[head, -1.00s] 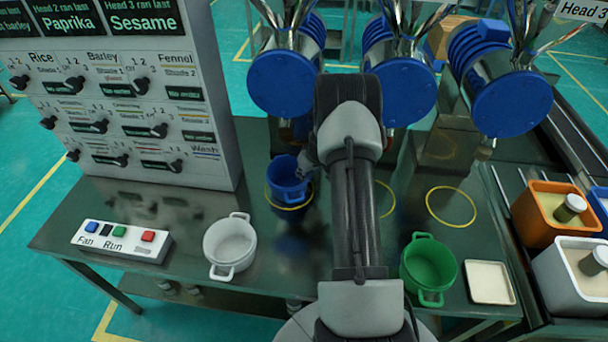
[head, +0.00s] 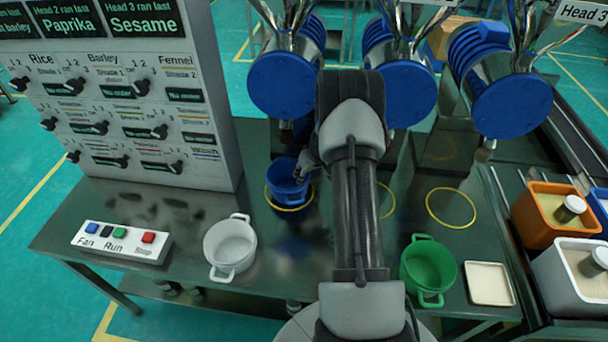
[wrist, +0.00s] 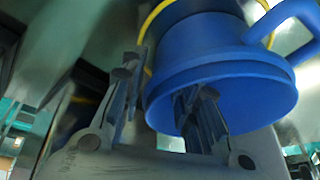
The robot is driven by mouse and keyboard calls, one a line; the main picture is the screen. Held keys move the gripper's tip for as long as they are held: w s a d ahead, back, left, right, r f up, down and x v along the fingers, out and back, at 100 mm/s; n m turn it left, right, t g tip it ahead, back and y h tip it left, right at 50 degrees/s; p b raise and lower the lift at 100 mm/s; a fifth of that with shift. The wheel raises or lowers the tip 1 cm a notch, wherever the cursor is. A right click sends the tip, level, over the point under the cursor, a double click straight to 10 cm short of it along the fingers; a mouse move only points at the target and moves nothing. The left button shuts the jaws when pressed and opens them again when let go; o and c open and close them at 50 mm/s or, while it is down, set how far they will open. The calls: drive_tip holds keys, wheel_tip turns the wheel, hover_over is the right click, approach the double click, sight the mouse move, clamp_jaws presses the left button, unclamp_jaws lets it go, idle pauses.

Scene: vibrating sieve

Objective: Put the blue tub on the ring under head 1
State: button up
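The blue tub (head: 287,184) stands upright at the yellow ring (head: 290,207) under the leftmost blue sieve head (head: 285,85). The ring's front edge shows around its base. In the wrist view the tub (wrist: 225,75) fills the upper right, with a handle at the right and part of the yellow ring behind it. My gripper (wrist: 160,88) is at the tub's rim, one finger to the left of its wall and the other overlapping the tub. The fingers stand apart with a gap, so it looks open. In the head view my arm hides part of the gripper.
A white tub (head: 230,248) and a button box (head: 120,243) stand at the left front. A green tub (head: 428,270) and a pale square tray (head: 489,284) are at the right. Another yellow ring (head: 451,207) at the right is empty. The control panel (head: 130,100) rises at the left.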

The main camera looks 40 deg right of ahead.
drive_tip(key=p+v, duration=0.2)
drive_tip(key=v, duration=0.8)
drive_tip(key=shift+r, duration=0.35)
drive_tip(key=shift+s, duration=0.15)
